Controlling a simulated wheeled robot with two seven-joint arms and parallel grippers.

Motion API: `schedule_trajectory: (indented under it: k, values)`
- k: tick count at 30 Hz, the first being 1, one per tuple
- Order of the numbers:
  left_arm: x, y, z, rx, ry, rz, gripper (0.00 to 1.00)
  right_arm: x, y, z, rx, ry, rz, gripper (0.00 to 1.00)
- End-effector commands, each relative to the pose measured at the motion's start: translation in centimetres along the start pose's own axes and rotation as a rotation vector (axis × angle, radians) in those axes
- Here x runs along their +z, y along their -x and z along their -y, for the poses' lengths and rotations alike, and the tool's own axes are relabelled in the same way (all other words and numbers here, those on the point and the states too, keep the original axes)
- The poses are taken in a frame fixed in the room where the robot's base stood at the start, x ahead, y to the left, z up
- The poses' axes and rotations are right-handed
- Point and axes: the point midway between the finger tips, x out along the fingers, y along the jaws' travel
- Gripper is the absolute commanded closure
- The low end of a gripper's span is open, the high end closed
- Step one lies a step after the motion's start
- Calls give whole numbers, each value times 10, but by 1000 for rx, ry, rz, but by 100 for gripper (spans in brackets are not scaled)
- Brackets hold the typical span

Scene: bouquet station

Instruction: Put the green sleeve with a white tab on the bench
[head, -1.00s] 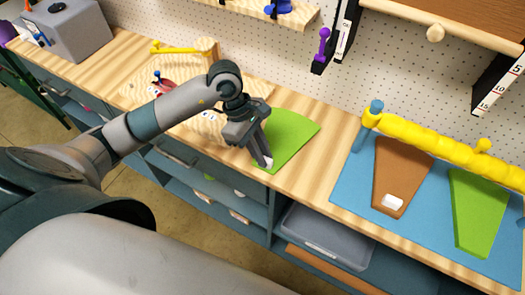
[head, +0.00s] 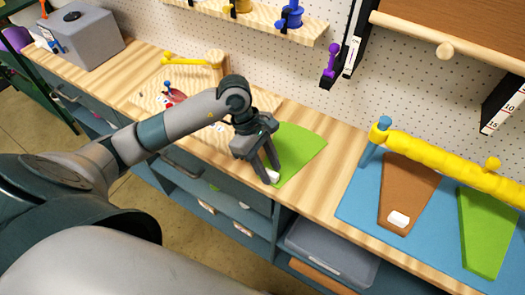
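The green sleeve (head: 299,147) lies on the wooden bench top, its wide end toward the pegboard and its narrow end at the bench's front edge. Its white tab (head: 272,177) shows at that narrow end. My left gripper (head: 271,174) points down over the narrow end, one finger on either side of the tab or very close to it. A gap shows between the fingers, but I cannot tell whether they press on the tab. The fingers hide part of the sleeve. My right gripper is not in view.
A blue mat (head: 358,205) at right carries a brown sleeve (head: 408,185) with a white tab and another green sleeve (head: 484,235). A yellow roll (head: 440,152) lies along the mat's back. Bare bench (head: 325,185) separates mat and sleeve. A grey box (head: 85,40) stands far left.

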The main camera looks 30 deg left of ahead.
Motion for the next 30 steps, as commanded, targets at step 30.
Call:
schedule_trajectory:
  k: [30]
  values:
    - [0, 120, 0, 0, 0, 0, 67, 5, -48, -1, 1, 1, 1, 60]
